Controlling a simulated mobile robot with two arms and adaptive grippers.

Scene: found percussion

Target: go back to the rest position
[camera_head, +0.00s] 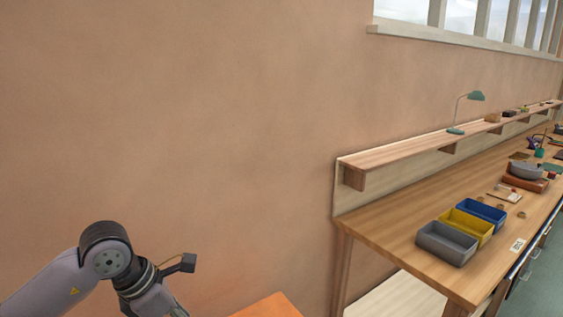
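My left arm comes in at the lower left of the head view, bent at a dark joint, with its wrist running down past the bottom edge. The fingers of my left gripper are below the picture and do not show. My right arm and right gripper are not in view.
A wooden workbench (390,231) stands at the right, with grey (447,243), yellow (467,226) and blue (482,213) bins. A wall shelf (400,151) above it carries a teal lamp (474,96). An orange surface (268,307) shows at the bottom. The left wall is bare.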

